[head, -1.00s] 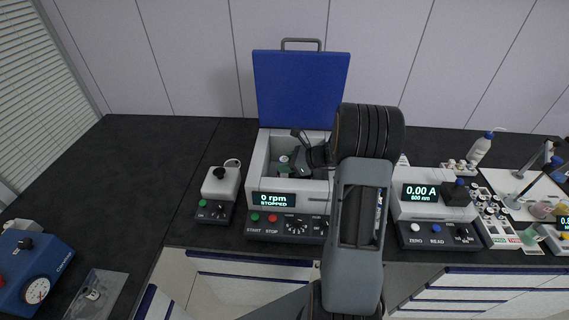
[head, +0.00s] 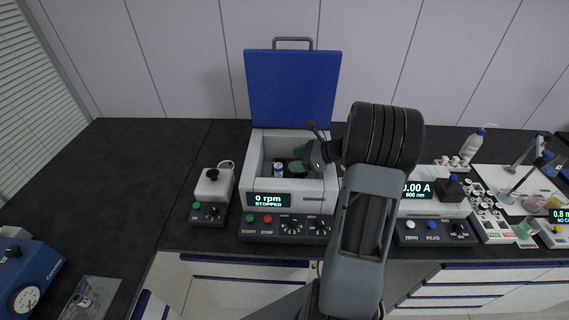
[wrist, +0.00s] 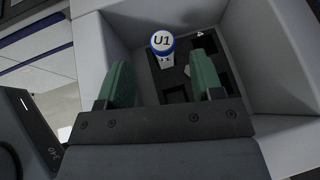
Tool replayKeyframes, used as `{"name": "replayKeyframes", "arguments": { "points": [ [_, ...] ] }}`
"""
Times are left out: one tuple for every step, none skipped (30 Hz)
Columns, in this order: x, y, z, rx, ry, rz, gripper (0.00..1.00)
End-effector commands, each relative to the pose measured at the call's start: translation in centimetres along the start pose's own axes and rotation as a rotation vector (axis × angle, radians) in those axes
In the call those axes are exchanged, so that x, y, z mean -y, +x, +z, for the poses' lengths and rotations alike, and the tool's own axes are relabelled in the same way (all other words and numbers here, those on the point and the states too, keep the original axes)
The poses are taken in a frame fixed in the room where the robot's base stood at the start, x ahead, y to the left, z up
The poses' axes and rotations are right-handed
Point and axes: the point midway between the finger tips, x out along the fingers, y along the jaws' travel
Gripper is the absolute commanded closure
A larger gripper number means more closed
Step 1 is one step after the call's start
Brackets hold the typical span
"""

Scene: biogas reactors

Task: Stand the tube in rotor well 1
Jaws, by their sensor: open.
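The tube (wrist: 163,50), with a blue-rimmed white cap marked U1, stands in a well of the dark rotor (wrist: 178,93) inside the centrifuge (head: 258,160). The head view also shows the tube (head: 278,170) upright at the left of the chamber. I cannot tell the well's number. My gripper (wrist: 160,75) is open, its green fingers apart, with the tube's cap beyond and between them. In the head view my gripper (head: 299,168) is inside the chamber, to the right of the tube. The wrist bar hides part of the rotor.
The blue centrifuge lid (head: 293,88) stands open behind. The display (head: 268,199) reads 0 rpm, stopped. The pale chamber walls are close around my gripper. A small device (head: 212,195) stands left and a photometer (head: 430,205) right. The bench at far left is largely clear.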

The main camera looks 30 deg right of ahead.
Motion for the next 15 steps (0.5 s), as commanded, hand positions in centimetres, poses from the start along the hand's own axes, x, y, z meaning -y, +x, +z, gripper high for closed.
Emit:
{"name": "replayKeyframes", "arguments": {
  "points": [
    [0.1, -0.9, -0.1, 0.000, -0.002, -0.003, 0.40],
    [0.1, -1.4, -0.1, 0.000, -0.002, -0.004, 0.40],
    [0.0, -2.0, -0.1, -0.001, -0.001, -0.003, 0.40],
    [0.0, -2.5, -0.1, -0.001, 0.000, -0.002, 0.40],
    [0.0, -2.9, -0.1, 0.000, 0.000, -0.002, 0.40],
    [0.1, -3.3, -0.1, 0.000, -0.001, -0.002, 0.40],
    [0.0, -3.6, 0.0, 0.000, -0.001, -0.002, 0.40],
    [0.0, -4.0, 0.0, 0.000, -0.001, -0.001, 0.40],
    [0.0, -4.3, 0.0, -0.001, -0.002, 0.000, 0.40],
    [-0.1, -4.4, 0.1, -0.003, -0.006, 0.002, 0.40],
    [-0.2, -4.5, 0.2, -0.007, -0.014, 0.006, 0.40],
    [-0.6, -4.4, 0.5, -0.019, -0.034, 0.017, 0.40],
    [-1.0, -4.3, 0.8, -0.032, -0.058, 0.029, 0.40],
    [-1.5, -4.1, 1.2, -0.049, -0.090, 0.046, 0.40],
    [-2.5, -3.7, 1.9, -0.079, -0.147, 0.075, 0.40]
  ]
}}
